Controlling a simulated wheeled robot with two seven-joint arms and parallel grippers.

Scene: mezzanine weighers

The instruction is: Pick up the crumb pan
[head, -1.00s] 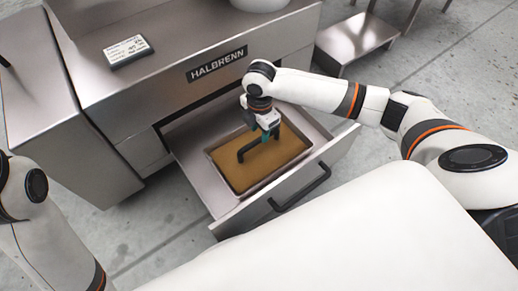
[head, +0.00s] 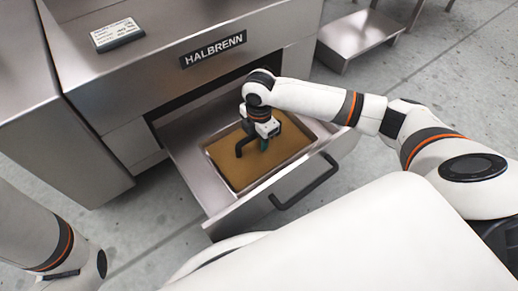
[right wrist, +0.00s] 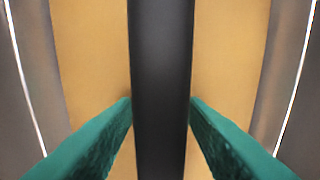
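The crumb pan (head: 216,172) is a shallow metal tray with a brown layer inside and a dark bar handle (head: 239,152) standing over it. It sits in the open drawer. My right gripper (head: 263,144) reaches down over the pan at its handle. In the right wrist view, the green fingers (right wrist: 160,103) press on both sides of the black handle (right wrist: 161,60), with the brown layer behind. The gripper hides part of the handle in the head view. My left arm shows at lower left, but its gripper is out of view.
The open drawer (head: 185,178) has a dark front handle (head: 305,184) and surrounds the pan. The steel HALBRENN machine (head: 125,75) rises behind it, with a small label display (head: 117,34) on top. A low steel platform (head: 358,36) stands at upper right.

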